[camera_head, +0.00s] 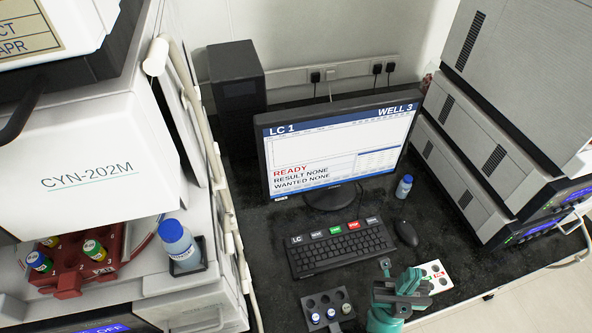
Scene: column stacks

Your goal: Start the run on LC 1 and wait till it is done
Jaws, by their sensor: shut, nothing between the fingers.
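The monitor (335,150) stands at the back of the dark bench. Its screen reads LC 1, WELL 3, READY in red, RESULT NONE and WANTED NONE. The black keyboard (340,252) lies in front of it. Along the keyboard's back edge is a row of labelled keys, with a green key (334,231), a red key (353,226) and an LC label (297,239). My teal gripper (385,265) is shut and empty, to the right of and nearer than the keyboard, apart from the keys. It partly hides a white plate (436,275) with red and green marks.
A dark vial rack (329,310) stands left of my gripper. The mouse (406,233) and a small blue-capped bottle (404,187) are right of the keyboard. At left, a red vial tray (72,285) and a larger blue-capped bottle (179,244) sit in the CYN-202M instrument (85,150). Stacked instruments (470,170) stand right.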

